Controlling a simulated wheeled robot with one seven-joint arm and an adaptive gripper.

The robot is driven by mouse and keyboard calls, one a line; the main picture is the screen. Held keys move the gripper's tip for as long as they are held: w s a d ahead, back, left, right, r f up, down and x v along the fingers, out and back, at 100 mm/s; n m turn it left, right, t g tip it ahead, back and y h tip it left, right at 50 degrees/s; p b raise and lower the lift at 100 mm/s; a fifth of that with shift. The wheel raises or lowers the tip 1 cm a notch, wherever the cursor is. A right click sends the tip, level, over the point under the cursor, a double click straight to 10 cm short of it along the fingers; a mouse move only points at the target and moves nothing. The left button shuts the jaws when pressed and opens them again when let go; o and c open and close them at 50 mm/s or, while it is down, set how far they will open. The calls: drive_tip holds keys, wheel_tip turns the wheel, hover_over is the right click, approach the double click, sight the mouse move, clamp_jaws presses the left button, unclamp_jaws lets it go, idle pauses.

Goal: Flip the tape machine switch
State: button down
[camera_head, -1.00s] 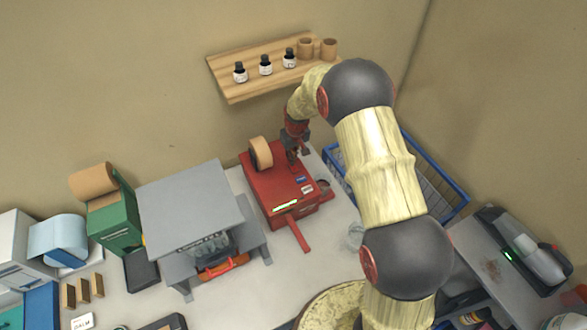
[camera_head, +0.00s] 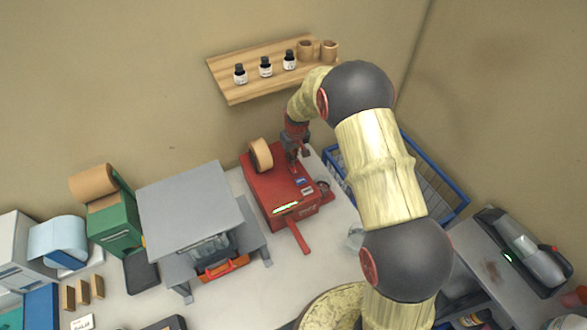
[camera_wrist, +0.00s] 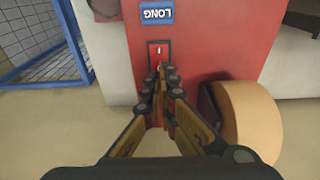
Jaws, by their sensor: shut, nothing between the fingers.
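The red tape machine (camera_head: 270,190) stands on the bench with a tan tape roll (camera_head: 260,153) at its far end and a red lever at its near side. In the wrist view its red face (camera_wrist: 215,45) carries a blue LONG label (camera_wrist: 157,13), upside down. Below the label is a small switch (camera_wrist: 158,49) in a dark-edged plate. My gripper (camera_wrist: 162,72) is shut and empty, its fingertips just below the switch in the picture. I cannot tell whether they touch it. In the head view my gripper (camera_head: 294,158) is at the machine's far right, beside the roll.
A blue wire basket (camera_head: 437,168) stands right of the machine, partly behind my arm. A grey stand (camera_head: 190,205) is close on the left. Bare bench (camera_head: 325,235) lies in front right of the machine.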

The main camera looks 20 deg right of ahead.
drive_tip(key=shift+s+f+b, duration=0.1)
drive_tip(key=shift+f+b, duration=0.65)
drive_tip(key=shift+f, duration=0.3)
idle(0.9)
drive_tip(key=shift+r, duration=0.1)
drive_tip(key=shift+r+p, duration=1.4)
drive_tip(key=shift+r, duration=2.05)
